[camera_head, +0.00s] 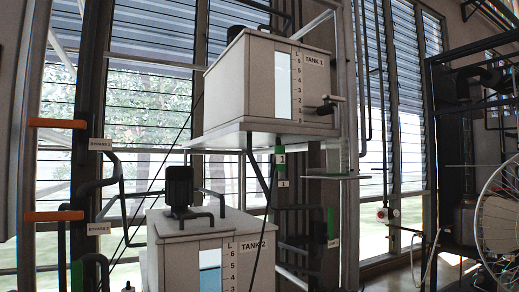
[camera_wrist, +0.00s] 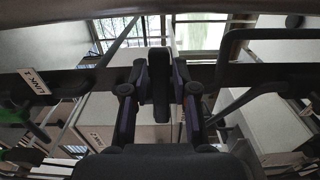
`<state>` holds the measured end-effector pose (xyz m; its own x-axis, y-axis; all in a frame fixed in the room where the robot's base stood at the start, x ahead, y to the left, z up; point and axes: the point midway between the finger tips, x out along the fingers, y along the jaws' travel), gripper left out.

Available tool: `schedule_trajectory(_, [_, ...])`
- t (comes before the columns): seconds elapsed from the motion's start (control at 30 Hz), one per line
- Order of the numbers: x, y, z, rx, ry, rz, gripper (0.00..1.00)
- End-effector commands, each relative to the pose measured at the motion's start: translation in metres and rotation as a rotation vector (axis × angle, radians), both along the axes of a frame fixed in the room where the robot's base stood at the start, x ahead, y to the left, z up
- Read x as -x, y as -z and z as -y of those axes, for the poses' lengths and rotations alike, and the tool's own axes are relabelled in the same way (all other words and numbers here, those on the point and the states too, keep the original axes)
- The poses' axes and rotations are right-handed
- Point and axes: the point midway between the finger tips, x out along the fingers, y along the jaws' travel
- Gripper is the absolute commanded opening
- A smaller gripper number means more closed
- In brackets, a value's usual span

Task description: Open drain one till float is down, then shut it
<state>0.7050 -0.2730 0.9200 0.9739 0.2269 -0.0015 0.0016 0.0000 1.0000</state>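Tank 1 (camera_head: 232,85) is a grey box on a high shelf in the head view. Its scaled front window (camera_head: 283,84) looks pale blue throughout. I cannot make out a float for sure. My gripper (camera_wrist: 158,70) shows only in the wrist view. Its two fingers stand apart, with a dark upright piece between or beyond them; I see no clear grip on it.
Tank 2 (camera_head: 180,262) stands lower, with a black pump (camera_head: 180,188) on its lid and blue in its window. Orange handles (camera_head: 57,123) sit by the bypass labels at left. A spoked wheel (camera_head: 497,220) and dark frame fill the right. Dark pipes surround the gripper.

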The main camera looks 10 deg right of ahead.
Motion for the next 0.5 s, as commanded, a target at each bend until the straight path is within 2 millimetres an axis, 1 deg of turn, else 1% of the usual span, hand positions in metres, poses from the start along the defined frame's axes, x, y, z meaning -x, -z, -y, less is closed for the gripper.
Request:
schedule_trajectory(0.03, [0.0001, 0.0011, 0.0002, 0.001, 0.000, 0.000, 0.36])
schedule_trajectory(0.13, [0.0000, 0.0009, 0.0003, 0.002, 0.000, 0.001, 0.47])
schedule_trajectory(0.4, [0.0004, 0.0003, 0.0006, 0.004, 0.001, 0.002, 0.47])
schedule_trajectory(0.5, [0.0049, 0.0002, 0.0021, 0.005, 0.002, 0.002, 0.47])
